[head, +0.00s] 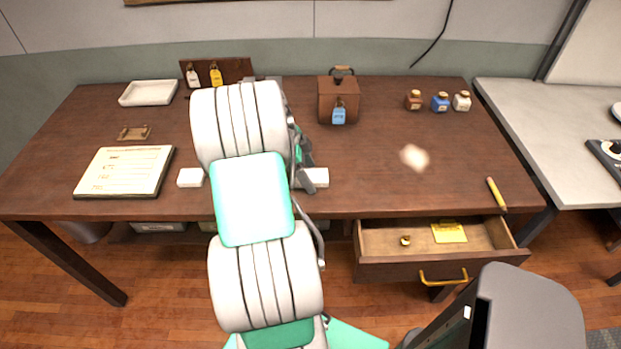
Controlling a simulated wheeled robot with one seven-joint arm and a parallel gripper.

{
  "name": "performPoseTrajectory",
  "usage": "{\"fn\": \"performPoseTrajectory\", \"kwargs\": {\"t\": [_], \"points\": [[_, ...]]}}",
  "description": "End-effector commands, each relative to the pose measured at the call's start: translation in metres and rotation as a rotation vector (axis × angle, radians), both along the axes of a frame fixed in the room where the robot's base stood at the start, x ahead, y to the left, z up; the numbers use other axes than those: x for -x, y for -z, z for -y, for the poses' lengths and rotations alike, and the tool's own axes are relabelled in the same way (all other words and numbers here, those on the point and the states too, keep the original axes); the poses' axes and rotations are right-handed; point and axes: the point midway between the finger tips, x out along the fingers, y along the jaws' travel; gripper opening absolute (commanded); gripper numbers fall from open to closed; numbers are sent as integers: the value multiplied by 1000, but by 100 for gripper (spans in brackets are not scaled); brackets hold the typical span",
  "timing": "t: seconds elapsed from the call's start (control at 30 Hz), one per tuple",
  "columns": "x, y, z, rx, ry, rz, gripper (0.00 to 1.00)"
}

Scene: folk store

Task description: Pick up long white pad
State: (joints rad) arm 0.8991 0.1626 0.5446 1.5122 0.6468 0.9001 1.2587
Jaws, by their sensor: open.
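A white block shows on the desk left of my arm, a white pad end (190,178). Another white piece (317,177) shows at the same depth right of my arm. My arm covers the space between, so I cannot tell whether they are one long white pad or two pieces. My gripper (306,162) is mostly hidden behind my arm; its dark parts show just above and beside the right white piece. It is open. I cannot tell whether it touches the white piece.
An open drawer (400,268) juts out at the front right.

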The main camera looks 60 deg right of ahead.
Motion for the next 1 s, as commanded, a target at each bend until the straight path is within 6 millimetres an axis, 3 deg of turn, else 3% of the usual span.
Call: {"fn": "performPoseTrajectory", "kwargs": {"t": [0.3, 1.0], "points": [[0, 3, 0, 0, 0, 0, 75], [0, 3, 0, 0, 0, 0, 17]]}}
